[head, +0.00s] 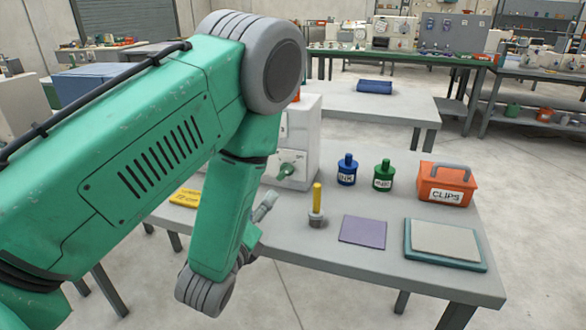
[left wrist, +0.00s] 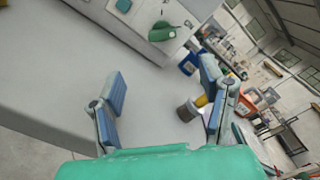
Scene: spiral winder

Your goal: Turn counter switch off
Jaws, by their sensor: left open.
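The machine, a pale box (head: 306,125), stands on the grey table, partly hidden behind my left arm. A green rotary switch (head: 288,169) sits low on its front panel. The left wrist view shows the machine upside-down-tilted at the top, with a green knob (left wrist: 161,31) on its panel. I cannot tell whether the switch is on or off. My left gripper (left wrist: 163,82) is open and empty, its blue-padded fingers apart, with the knob beyond them and not touched. In the head view, only part of the gripper (head: 265,206) shows beside my green arm. My right gripper is not in view.
A yellow-handled tool in a grey holder (head: 317,207) stands close to my left gripper. Blue (head: 346,170) and green (head: 383,175) bottles, an orange CLIPS box (head: 446,184), a purple mat (head: 362,231) and a teal tray (head: 478,262) occupy the table's right side.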

